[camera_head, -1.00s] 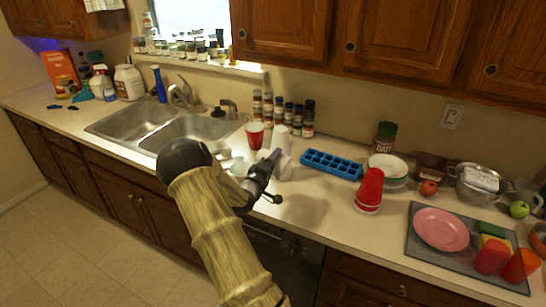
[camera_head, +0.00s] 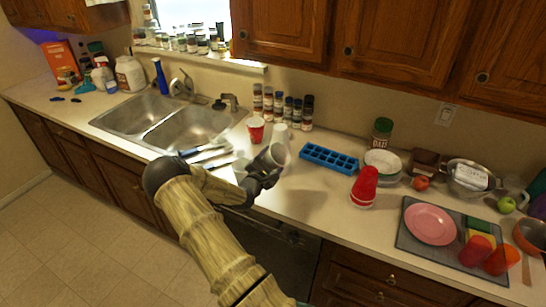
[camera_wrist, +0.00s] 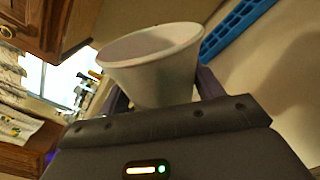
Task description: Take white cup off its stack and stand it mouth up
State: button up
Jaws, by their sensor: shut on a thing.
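Whether the held cup touches the counter is hard to tell.
A red cup (camera_head: 256,132) stands behind, left of the rear white cup. A blue ice tray (camera_head: 330,159) and a red cup stack (camera_head: 364,188) lie to the right. The sink (camera_head: 190,128) is at left. Bare counter (camera_head: 312,196) shows between my gripper and the red stack.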

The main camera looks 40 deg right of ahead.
jog(key=n, duration=0.5)
jog(key=shift+w+a+n+b, duration=0.1)
jog(key=shift+w+n+b, duration=0.05)
jog(key=shift+n+b, duration=0.25)
jog(key=shift+f+n+b, duration=0.3)
jog(key=shift+n+b, duration=0.4)
jog(key=shift+n, duration=0.5)
notch_tip(320, 180, down, 12)
jog(key=b, duration=1.2)
jog(key=shift+f+b, duration=0.15)
jog(key=shift+b, duration=0.25)
jog(key=shift+f+b, duration=0.5)
jog(key=shift+b, duration=0.15)
jog(key=o, duration=1)
